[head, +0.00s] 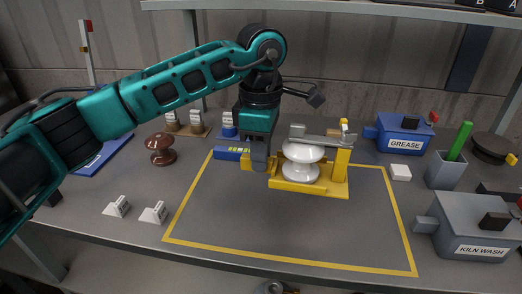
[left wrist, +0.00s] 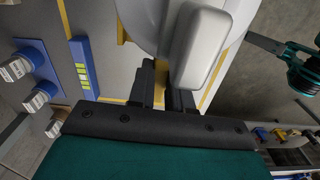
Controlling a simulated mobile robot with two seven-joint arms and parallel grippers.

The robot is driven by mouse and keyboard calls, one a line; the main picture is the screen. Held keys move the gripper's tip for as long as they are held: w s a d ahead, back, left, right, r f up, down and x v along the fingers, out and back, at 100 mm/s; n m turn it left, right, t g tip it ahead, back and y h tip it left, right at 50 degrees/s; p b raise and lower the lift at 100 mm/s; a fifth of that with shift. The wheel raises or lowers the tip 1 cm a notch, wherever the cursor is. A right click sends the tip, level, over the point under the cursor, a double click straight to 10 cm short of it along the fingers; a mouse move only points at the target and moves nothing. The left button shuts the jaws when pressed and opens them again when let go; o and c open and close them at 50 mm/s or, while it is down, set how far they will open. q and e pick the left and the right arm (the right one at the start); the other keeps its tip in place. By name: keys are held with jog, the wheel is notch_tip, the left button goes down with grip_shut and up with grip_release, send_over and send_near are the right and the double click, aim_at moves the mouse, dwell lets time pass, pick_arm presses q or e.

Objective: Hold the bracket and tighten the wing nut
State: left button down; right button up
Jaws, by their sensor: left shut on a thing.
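The yellow bracket (head: 322,189) stands on the table with a flat base and an upright post at its right. A white insulator (head: 301,172) sits on it under a grey bar (head: 312,137). A small yellow-topped part, perhaps the wing nut (head: 344,125), is on top of the post; its shape is too small to tell. My left gripper (head: 260,165) points down at the bracket's left end, shut on a yellow piece (left wrist: 161,82) of it. The left wrist view shows its fingers (left wrist: 162,90) and the grey bar above the insulator (left wrist: 145,20). My right arm (left wrist: 300,68) shows partly at that view's right edge; its jaws are unclear.
A brown insulator (head: 162,149) and two white blocks (head: 153,213) stand left. The grease box (head: 403,138), grey cup (head: 446,172) and kiln wash box (head: 472,228) stand right. The taped area (head: 290,269) is clear in front.

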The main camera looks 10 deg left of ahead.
pick_arm(q)
jog(key=shift+f+b, duration=2.15)
jog(key=shift+f, duration=1.1)
jog(key=shift+f+b, duration=0.55)
jog(key=shift+f, duration=0.25)
pick_arm(e)
notch_tip(320, 180, down, 5)
jog(key=shift+a+f, duration=0.1)
jog(key=shift+f, duration=0.1)
pick_arm(q)
jog(key=shift+f, duration=0.15)
jog(key=shift+f, duration=0.15)
